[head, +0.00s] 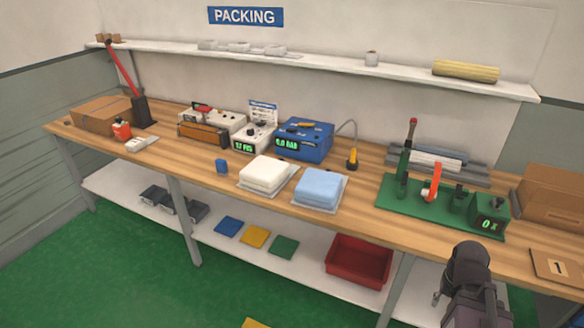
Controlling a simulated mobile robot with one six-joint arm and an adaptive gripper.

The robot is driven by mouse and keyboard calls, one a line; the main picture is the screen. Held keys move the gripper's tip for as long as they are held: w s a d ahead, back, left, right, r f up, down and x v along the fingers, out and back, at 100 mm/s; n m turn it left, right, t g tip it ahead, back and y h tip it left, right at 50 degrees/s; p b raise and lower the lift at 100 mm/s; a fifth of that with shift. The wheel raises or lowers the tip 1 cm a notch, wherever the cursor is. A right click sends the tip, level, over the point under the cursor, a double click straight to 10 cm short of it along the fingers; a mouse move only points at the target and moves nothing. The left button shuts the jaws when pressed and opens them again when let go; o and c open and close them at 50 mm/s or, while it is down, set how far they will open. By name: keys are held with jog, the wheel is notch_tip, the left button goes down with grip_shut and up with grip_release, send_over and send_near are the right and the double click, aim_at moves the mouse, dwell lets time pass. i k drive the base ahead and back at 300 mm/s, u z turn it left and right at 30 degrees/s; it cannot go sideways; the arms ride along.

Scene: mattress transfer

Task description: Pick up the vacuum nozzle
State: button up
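The vacuum nozzle appears to be the yellow tool with a dark base (352,160), standing upright on the wooden bench (365,190). A thin grey hose arches from its top to the blue unit (304,139), whose green display seems to read 0.0 BAR. My dark arm shows at the lower right, in front of the bench and well apart from the nozzle. A small part of what may be my gripper (437,298) sticks out at the arm's left side. Its fingers cannot be made out clearly, and nothing is seen held.
White (265,174) and light blue (319,187) stacks lie on trays left of the nozzle. A green board (385,197) with upright tools and an orange lever stands to its right. Grey rolls (430,158) lie behind. A red bin (358,261) sits on the lower shelf.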

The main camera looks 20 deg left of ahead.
aim_at(353, 152)
jog(key=u, duration=1.1)
jog(key=k, duration=0.65)
jog(key=z, duration=0.05)
jog(key=i, duration=0.4)
jog(key=z, duration=0.6)
jog(key=i, duration=1.5)
jog(key=u, duration=0.25)
